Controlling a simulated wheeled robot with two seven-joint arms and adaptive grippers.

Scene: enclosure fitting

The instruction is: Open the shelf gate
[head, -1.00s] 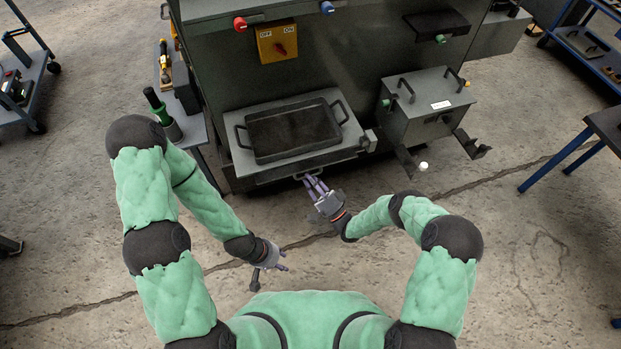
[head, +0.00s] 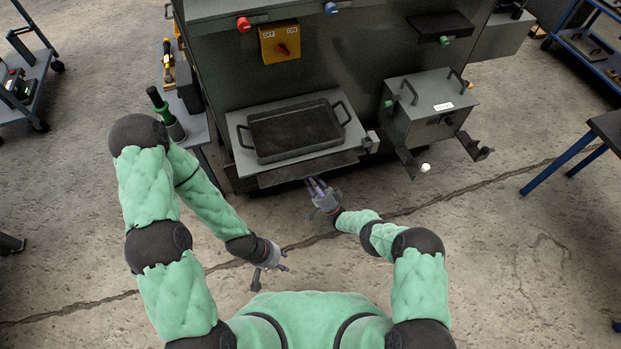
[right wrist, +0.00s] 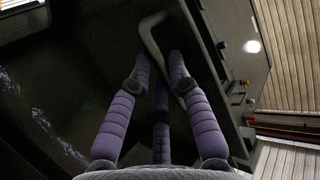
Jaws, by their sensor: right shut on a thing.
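The shelf gate (head: 310,168) is a dark panel along the front edge of the shelf (head: 240,150), below a dark tray. It appears tipped outward, its face showing as a dark strip. My right gripper (head: 318,185) is at the gate's lower edge. In the right wrist view its purple fingers (right wrist: 162,75) close around a curved bar handle (right wrist: 150,35). The fingers hide part of the handle. My left gripper (head: 282,261) is low in front of my body, away from the gate, with its fingers spread and nothing in them.
The dark tray with two side handles (head: 297,132) sits on the shelf. A grey box (head: 428,105) with brackets stands to the right. A yellow OFF/ON switch (head: 280,42) is above. A green-handled tool (head: 165,112) stands on the left side table. The floor before the shelf is clear.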

